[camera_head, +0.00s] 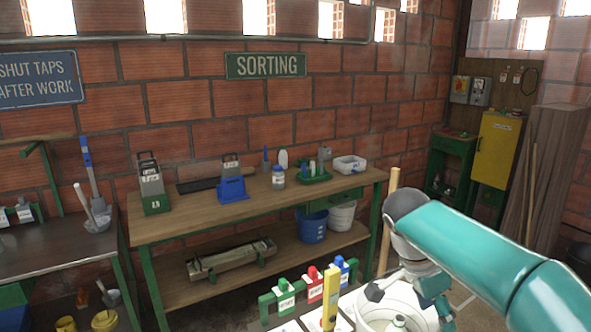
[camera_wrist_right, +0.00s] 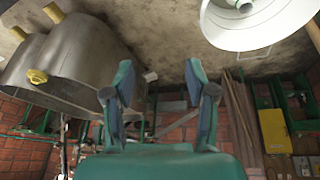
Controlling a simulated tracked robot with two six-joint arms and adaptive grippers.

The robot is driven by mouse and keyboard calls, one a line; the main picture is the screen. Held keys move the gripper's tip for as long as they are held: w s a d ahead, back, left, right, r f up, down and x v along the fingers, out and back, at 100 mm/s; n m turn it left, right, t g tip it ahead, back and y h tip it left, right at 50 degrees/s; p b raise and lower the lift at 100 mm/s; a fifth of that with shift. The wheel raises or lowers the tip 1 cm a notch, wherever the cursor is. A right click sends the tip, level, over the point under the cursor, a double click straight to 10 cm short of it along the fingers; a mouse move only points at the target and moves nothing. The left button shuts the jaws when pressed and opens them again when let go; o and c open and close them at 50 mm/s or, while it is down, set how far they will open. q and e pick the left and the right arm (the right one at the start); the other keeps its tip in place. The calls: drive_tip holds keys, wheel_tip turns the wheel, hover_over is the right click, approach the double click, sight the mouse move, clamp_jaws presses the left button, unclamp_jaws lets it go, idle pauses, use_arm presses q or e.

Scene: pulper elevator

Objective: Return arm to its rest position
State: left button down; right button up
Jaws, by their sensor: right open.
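My right arm (camera_head: 480,245) comes in from the right in the head view, bends at a grey joint and runs down to the wrist at the lower right. In the right wrist view, my right gripper (camera_wrist_right: 160,92) has its two fingers spread wide, with nothing between them. That view is upside down, with the floor at the top. My left gripper shows in neither view.
A white round container (camera_head: 385,300) stands beneath my right wrist. Left of it are green, red and blue-handled units (camera_head: 313,285). A wooden bench (camera_head: 260,212) with tools stands by the brick wall. A metal tank (camera_wrist_right: 75,55) and a white vessel (camera_wrist_right: 255,20) show in the wrist view.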

drive_tip(key=s+f+n+g+y, duration=0.1)
drive_tip(key=s+f+g, duration=0.3)
drive_tip(key=f, duration=0.9)
drive_tip(key=s+f+n+g+y, duration=0.15)
drive_tip(key=s+f, duration=0.35)
drive_tip(key=f, duration=0.7)
drive_tip(key=s+a+f+n+t+y, duration=0.1)
drive_tip(key=s+a+f+n+y, duration=0.2)
drive_tip(key=s+a+f, duration=0.5)
drive_tip(key=s+a+f+n+t+y, duration=0.1)
drive_tip(key=s+a+f+n+y, duration=0.35)
drive_tip(key=s+f, duration=0.45)
drive_tip(key=w+n+t+h, duration=0.1)
drive_tip(key=w+n+t, duration=0.2)
drive_tip(key=w+t, duration=0.1)
drive_tip(key=shift+a, duration=0.15)
drive_tip(key=shift+w, duration=0.1)
